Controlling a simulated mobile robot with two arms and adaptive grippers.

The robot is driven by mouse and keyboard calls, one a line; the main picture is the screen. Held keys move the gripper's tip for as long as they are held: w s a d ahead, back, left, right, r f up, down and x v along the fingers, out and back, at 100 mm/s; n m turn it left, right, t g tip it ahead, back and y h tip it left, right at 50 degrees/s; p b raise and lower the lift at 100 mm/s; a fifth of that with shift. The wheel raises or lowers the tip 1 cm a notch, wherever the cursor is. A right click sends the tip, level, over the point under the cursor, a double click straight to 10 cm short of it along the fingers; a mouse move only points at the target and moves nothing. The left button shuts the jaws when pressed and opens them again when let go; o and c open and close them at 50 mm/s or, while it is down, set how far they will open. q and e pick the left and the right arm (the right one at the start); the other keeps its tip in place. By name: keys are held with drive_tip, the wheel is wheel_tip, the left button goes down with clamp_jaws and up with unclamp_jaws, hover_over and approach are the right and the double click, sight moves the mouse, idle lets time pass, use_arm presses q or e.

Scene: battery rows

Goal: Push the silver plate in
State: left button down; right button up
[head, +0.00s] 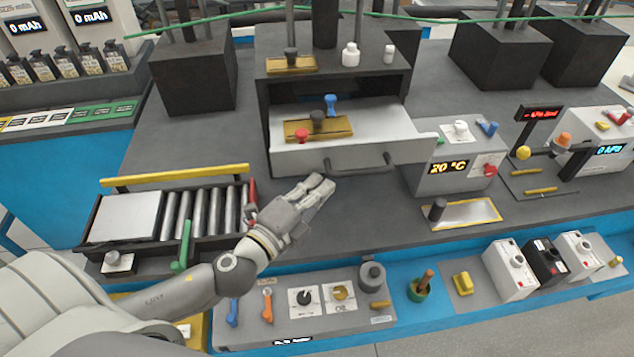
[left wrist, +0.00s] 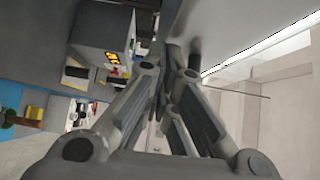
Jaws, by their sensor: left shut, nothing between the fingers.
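A silver plate-like drawer (head: 400,130) stands pulled out of a dark box (head: 330,90) at the centre back. Its front has a dark bar handle (head: 360,167). A yellow pad with small red, dark and blue knobs lies on it. My left gripper (head: 322,186) is shut and empty, its tips close in front of and below the drawer front, left of the handle's middle. Whether they touch it is unclear. The fingers also show in the left wrist view (left wrist: 178,55). My right gripper is not in view.
A roller tray (head: 205,212) with a flat light plate (head: 125,217) lies left of my arm. A 20 °C control box (head: 455,170) stands right of the drawer.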

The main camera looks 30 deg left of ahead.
sight(305, 127)
use_arm(q)
drive_tip(key=shift+w, duration=0.1)
idle(0.3)
drive_tip(key=w+a, duration=0.3)
drive_tip(key=w, duration=0.2)
drive_tip(key=w+a, duration=0.4)
drive_tip(key=w, duration=0.1)
drive_tip(key=w+a, duration=0.3)
drive_tip(key=w, duration=0.2)
drive_tip(key=shift+w+a+b, duration=0.3)
drive_tip(key=shift+a, duration=0.05)
